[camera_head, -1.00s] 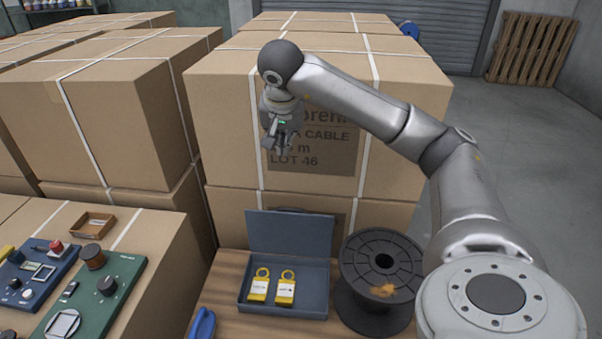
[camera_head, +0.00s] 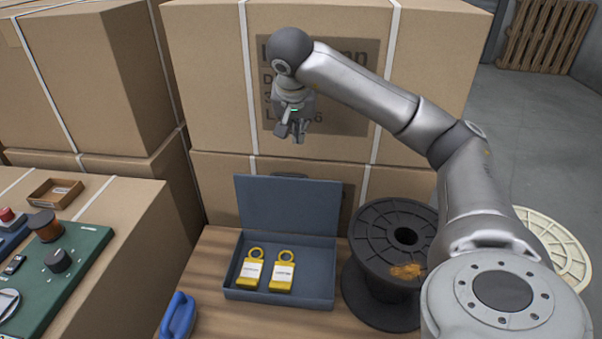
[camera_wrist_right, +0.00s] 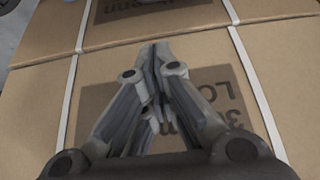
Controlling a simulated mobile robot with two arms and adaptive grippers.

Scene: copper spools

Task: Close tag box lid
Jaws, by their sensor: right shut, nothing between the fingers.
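The blue-grey tag box (camera_head: 279,296) stands on the wooden table with its lid (camera_head: 288,204) open, raised at the back edge. Two yellow tags (camera_head: 266,270) with white labels lie inside it. My right gripper (camera_head: 293,134) is above and behind the raised lid, in front of the cardboard cartons, apart from the box. In the right wrist view my right gripper (camera_wrist_right: 160,62) is shut with its fingertips together and nothing between them. My left gripper is not in view.
A black cable spool (camera_head: 392,250) stands close to the right of the box. A blue handle-like object (camera_head: 178,316) lies at the front left. Strapped cartons (camera_head: 215,75) rise behind the table. A green panel (camera_head: 75,262) is at the left.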

